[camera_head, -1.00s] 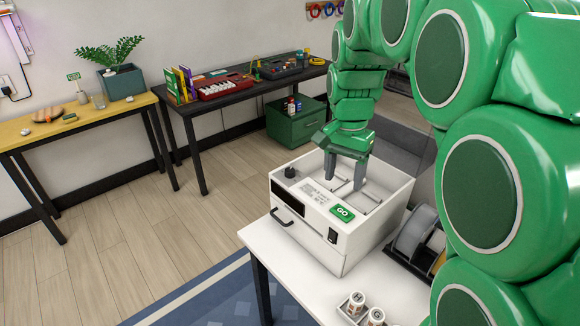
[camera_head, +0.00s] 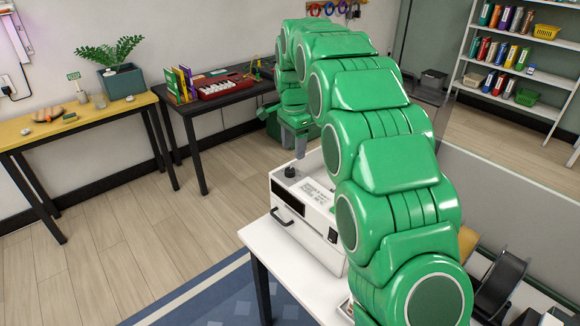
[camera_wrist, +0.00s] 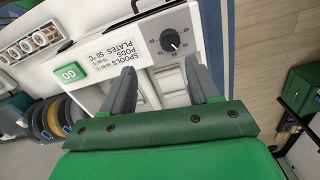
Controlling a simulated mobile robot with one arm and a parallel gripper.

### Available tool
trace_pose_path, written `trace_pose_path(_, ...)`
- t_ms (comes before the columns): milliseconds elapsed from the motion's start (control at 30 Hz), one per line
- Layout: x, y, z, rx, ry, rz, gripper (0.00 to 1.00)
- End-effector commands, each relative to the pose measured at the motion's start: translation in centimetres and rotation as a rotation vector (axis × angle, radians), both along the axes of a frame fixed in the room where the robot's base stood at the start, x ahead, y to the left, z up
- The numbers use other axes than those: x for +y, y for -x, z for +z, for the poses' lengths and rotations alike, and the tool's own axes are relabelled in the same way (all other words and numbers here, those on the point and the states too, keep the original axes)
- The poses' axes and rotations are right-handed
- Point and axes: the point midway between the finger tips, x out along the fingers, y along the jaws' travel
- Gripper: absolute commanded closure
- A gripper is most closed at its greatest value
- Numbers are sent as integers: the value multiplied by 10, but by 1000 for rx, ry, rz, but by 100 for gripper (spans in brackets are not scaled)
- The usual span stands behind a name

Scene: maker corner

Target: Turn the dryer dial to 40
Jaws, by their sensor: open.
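The dryer (camera_head: 305,238) is a white box on the white table, with a dark display and a handle on its front. Its black round dial (camera_head: 290,171) sits at the top left corner. In the wrist view the dial (camera_wrist: 170,38) has a white pointer mark and small numbers around it, too small to read surely. My gripper (camera_wrist: 160,72) is open and empty there, with the dial ahead of its fingertips and apart from them. In the head view my gripper (camera_head: 299,148) is just behind and above the dial, with one finger showing.
A green GO button (camera_wrist: 68,73) and a printed label (camera_wrist: 128,44) are on the dryer top. Spools (camera_wrist: 50,118) stand beside the dryer. A dark table (camera_head: 180,108) and a green cabinet (camera_wrist: 300,90) stand behind. My arm hides the dryer's right part.

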Motion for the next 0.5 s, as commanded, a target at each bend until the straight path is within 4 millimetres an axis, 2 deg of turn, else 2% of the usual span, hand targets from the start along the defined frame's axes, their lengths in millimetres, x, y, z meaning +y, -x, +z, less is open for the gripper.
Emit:
trace_pose_path(200, 11, -12, -10, -2, -1, -30, 39)
trace_pose_path(367, 11, -12, -15, -1, -2, -33, 39)
trace_pose_path(500, 11, -12, -27, -2, -2, -33, 39)
